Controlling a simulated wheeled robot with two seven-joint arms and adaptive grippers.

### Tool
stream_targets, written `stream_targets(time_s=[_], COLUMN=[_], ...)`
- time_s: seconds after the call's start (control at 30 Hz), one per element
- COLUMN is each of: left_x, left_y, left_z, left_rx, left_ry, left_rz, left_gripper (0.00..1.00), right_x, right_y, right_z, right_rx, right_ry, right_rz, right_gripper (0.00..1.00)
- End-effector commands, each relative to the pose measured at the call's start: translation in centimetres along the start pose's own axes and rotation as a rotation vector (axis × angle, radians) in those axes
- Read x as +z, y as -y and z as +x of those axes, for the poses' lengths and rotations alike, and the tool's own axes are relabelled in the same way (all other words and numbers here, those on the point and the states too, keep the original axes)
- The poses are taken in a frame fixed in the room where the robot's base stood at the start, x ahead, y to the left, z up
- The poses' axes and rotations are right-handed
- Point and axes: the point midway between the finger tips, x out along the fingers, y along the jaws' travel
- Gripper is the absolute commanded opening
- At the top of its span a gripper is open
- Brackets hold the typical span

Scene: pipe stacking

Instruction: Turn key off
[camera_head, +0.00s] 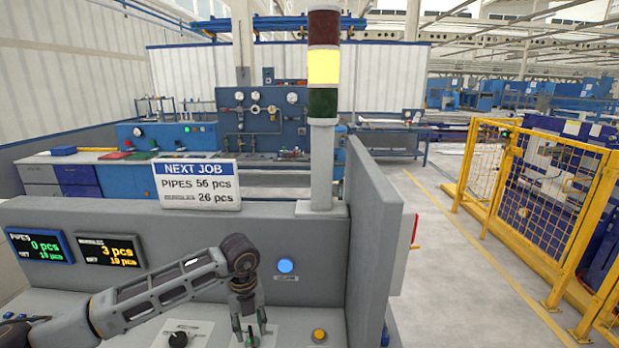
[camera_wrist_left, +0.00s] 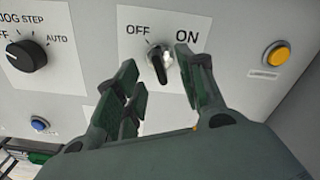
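The key switch (camera_wrist_left: 158,66) sits on the panel in the left wrist view, on a white plate (camera_wrist_left: 126,22) marked OFF at left and ON at right. It has a silver collar and a dark key or lever. In the head view my left gripper (camera_head: 250,335) is over the console at the bottom centre, and the key is hard to make out there. My right gripper is in neither view.
A black JOG STEP knob (camera_wrist_left: 27,55) is left of the key, with a blue button (camera_wrist_left: 39,124) below it. A yellow button (camera_wrist_left: 277,54) is at right. The signal tower's yellow lamp (camera_head: 323,67) is lit. A grey wall (camera_head: 375,230) stands right of the console.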

Motion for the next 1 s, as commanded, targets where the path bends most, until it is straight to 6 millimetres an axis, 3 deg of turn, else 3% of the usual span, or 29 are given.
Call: stream_targets(time_s=[1.0], left_x=[0.0], left_y=[0.0], left_z=[3.8], left_rx=[0.001], left_ry=[0.000], left_rz=[0.000], left_gripper=[0.39], right_x=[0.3], right_y=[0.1], right_z=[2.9], right_rx=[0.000], right_ry=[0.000], right_rz=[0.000], right_gripper=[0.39])
